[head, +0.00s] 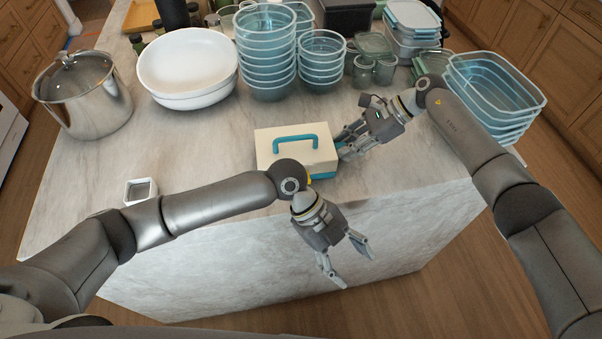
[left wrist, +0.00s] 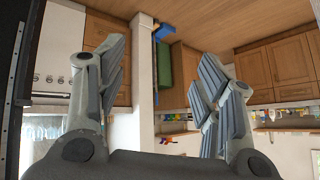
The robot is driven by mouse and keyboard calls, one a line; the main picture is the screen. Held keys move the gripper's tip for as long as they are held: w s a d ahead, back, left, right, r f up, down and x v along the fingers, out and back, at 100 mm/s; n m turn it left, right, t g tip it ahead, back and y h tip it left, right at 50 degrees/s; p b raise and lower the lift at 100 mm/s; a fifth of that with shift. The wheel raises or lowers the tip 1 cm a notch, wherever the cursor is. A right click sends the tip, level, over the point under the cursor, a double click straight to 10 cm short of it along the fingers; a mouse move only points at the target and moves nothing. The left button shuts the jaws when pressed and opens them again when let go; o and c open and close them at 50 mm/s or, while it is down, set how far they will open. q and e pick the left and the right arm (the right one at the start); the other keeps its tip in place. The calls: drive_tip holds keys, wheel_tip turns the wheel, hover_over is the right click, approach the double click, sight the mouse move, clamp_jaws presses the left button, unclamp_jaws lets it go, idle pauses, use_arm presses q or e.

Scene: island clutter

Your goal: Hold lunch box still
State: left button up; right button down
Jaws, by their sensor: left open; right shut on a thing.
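The cream lunch box (head: 290,158) with a teal handle on its lid and a teal base stands upright near the front edge of the marble island. My right gripper (head: 344,146) is at its right side, shut on it. The far finger contact is partly hidden. My left gripper (head: 348,264) is open and empty. It hangs in front of the island's front face, below and right of the box. Its spread fingers also show in the left wrist view (left wrist: 160,85), with nothing between them; the box is not in that view.
Stacked clear bowls (head: 268,60), white dishes (head: 188,68) and a steel pot (head: 83,95) stand behind and left. Blue-rimmed containers (head: 495,90) stand at the right. A small square dish (head: 140,191) is near the front left edge. The counter left of the box is clear.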

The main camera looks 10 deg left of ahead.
use_arm(q)
drive_tip(key=s+a+r+m+g+y, duration=0.25)
drive_tip(key=s+r+m, duration=0.2)
drive_tip(key=m, duration=0.25)
drive_tip(key=w+a+r+n+t+y, duration=0.1)
drive_tip(key=w+a+r+t+y, duration=0.2)
drive_tip(key=w+r, duration=0.55)
drive_tip(key=w+a+r+t+y, duration=0.2)
drive_tip(key=w+a+r+t, duration=0.3)
drive_tip(key=w, duration=0.6)
drive_tip(key=shift+g, duration=0.55)
drive_tip(key=f, duration=1)
drive_tip(key=shift+s+a+f, duration=0.2)
drive_tip(key=shift+a+f, duration=0.1)
drive_tip(key=shift+a, duration=0.1)
drive_tip(key=shift+c, duration=0.3)
drive_tip(key=c, duration=1)
